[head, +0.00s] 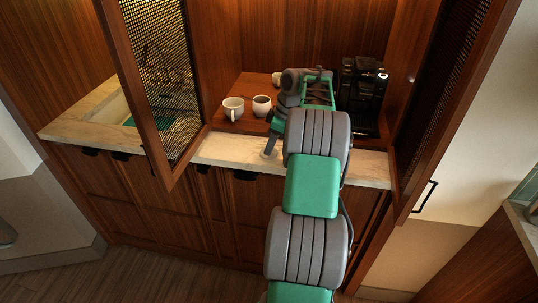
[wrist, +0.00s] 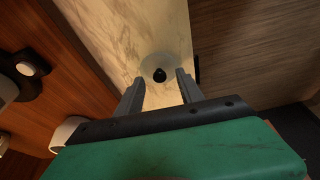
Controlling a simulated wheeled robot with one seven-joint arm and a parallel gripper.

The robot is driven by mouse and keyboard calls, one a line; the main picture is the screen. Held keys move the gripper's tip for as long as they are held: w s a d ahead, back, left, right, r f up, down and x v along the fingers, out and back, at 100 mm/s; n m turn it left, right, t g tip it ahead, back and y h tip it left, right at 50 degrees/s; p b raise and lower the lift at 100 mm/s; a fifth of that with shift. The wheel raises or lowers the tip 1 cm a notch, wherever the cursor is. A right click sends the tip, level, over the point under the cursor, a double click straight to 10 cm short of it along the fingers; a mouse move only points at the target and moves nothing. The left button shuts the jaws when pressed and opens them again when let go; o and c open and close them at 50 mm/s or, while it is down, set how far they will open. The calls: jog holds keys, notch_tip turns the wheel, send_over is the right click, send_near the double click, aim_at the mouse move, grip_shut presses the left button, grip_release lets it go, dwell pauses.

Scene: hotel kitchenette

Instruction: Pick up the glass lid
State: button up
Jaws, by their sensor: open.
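The glass lid (wrist: 173,63) is a small clear disc with a black knob (wrist: 159,75). It lies on the pale marble counter (wrist: 128,25) near its edge, seen from above in the wrist view. My gripper (wrist: 160,78) is open, with one finger to the left and one to the right of the lid's near part. The knob shows between the fingertips; I cannot tell how far above the lid they are. In the head view my gripper (head: 270,147) points down at the counter's front strip, and my arm hides part of the area.
White cups (head: 233,107) (head: 262,105) stand on the raised wooden shelf (head: 222,124) left of my gripper. A black coffee maker (head: 362,88) stands to the right. Open mesh cabinet doors (head: 160,85) (head: 448,100) flank the alcove. Beyond the counter edge is the floor (wrist: 250,40).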

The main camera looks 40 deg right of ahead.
jog(key=shift+w+a+f, duration=0.1)
jog(key=shift+w+f, duration=0.05)
jog(key=shift+f, duration=0.4)
jog(key=shift+c, duration=0.4)
grip_shut()
